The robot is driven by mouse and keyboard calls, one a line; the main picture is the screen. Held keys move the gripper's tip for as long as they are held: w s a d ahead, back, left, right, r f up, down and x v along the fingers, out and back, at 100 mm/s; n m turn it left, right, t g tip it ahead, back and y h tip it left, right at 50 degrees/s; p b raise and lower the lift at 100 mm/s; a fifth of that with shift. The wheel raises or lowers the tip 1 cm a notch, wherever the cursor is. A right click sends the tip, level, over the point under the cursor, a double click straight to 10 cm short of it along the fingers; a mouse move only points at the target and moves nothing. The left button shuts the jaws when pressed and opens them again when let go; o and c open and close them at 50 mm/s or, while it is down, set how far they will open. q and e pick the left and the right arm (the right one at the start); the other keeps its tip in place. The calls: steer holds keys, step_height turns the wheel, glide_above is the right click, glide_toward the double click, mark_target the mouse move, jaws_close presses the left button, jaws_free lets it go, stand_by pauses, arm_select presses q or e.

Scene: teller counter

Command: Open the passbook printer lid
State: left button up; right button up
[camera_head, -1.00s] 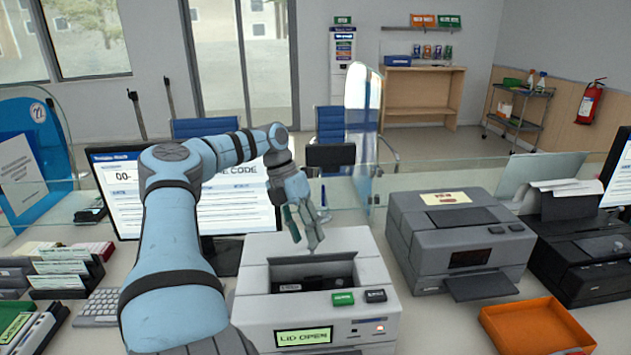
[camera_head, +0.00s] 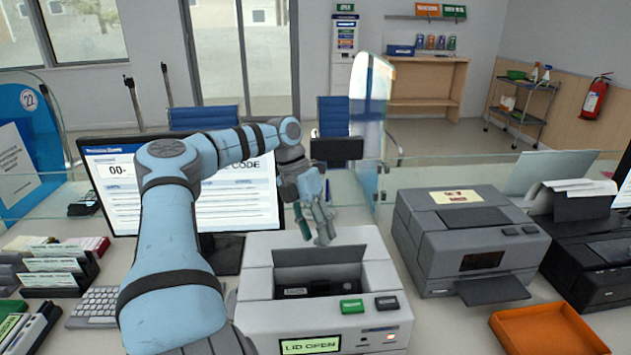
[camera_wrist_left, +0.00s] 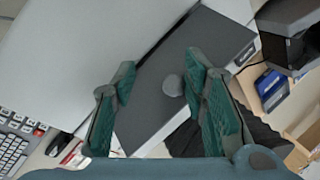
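The passbook printer (camera_head: 255,310) is the grey machine at the middle front of the counter in the head view. Its display (camera_head: 310,345) reads "LID OPEN". A dark grey panel, seemingly the lid (camera_head: 320,262), stands raised at the back of the open bay (camera_head: 310,291). My left gripper (camera_head: 318,232) hangs just above and behind the panel's top edge; I cannot tell if it touches. In the left wrist view my left gripper (camera_wrist_left: 160,82) has its fingers well apart with nothing held between them. My right gripper is out of view.
A monitor (camera_head: 110,200) and keyboard (camera_head: 97,305) stand left of the printer. Another grey printer (camera_head: 440,240) stands to the right, with an orange tray (camera_head: 545,330) in front of it. A glass partition (camera_head: 370,130) runs behind the counter.

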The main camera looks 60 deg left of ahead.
arm_select(q)
steer(key=shift+r, duration=0.1)
steer(key=v, duration=1.2)
